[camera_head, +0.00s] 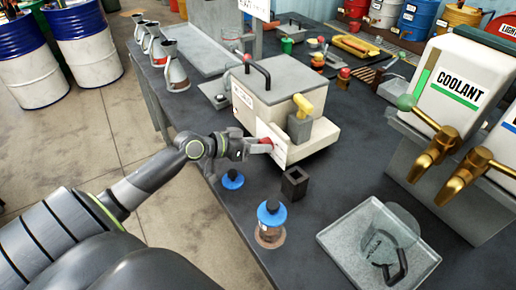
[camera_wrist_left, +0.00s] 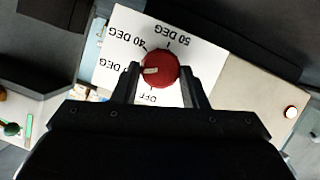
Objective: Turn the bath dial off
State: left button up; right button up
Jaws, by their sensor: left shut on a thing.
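The bath (camera_head: 275,78) is a grey box with a lid and handle on the bench. Its red dial (camera_head: 267,141) is on the white front panel. In the left wrist view the dial (camera_wrist_left: 160,66) sits among upside-down labels reading 50 DEG, 40 DEG, another DEG partly hidden by a finger, and OFF. Its cream pointer mark (camera_wrist_left: 151,71) lies toward the picture's left, by the partly hidden label. My left gripper (camera_head: 262,147) has a finger on each side of the dial and is shut on it. My right gripper is not in view.
A blue-capped bottle (camera_head: 271,215), another blue cap (camera_head: 232,179) and a small dark square holder (camera_head: 294,183) stand close in front of the bath. A tray (camera_head: 335,240) with a glass jug (camera_head: 380,246) lies right. The coolant dispenser (camera_head: 452,85) has brass taps. Metal jugs (camera_head: 175,70) stand behind.

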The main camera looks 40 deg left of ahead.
pick_arm(q)
jog(key=n+b, duration=0.1)
jog(key=h+b, duration=0.1)
jog(key=n, duration=0.1)
jog(key=shift+w+a+f+n+h+b, duration=0.1)
jog(key=shift+a+f+n+h+b, duration=0.2)
jog(key=shift+f+h+b, duration=0.1)
jog(key=n+h+b, duration=0.1)
jog(key=n+b, duration=0.1)
jog(key=shift+n+h, duration=0.3)
jog(key=shift+h, duration=0.1)
jog(key=shift+a+f+n+h+b, duration=0.1)
jog(key=shift+n+h+b, duration=0.3)
jog(key=shift+n+b, duration=0.5)
jog(key=shift+n+h+b, duration=0.5)
jog(key=shift+n+h, duration=0.1)
jog(key=shift+n, duration=0.5)
jog(key=o, duration=1)
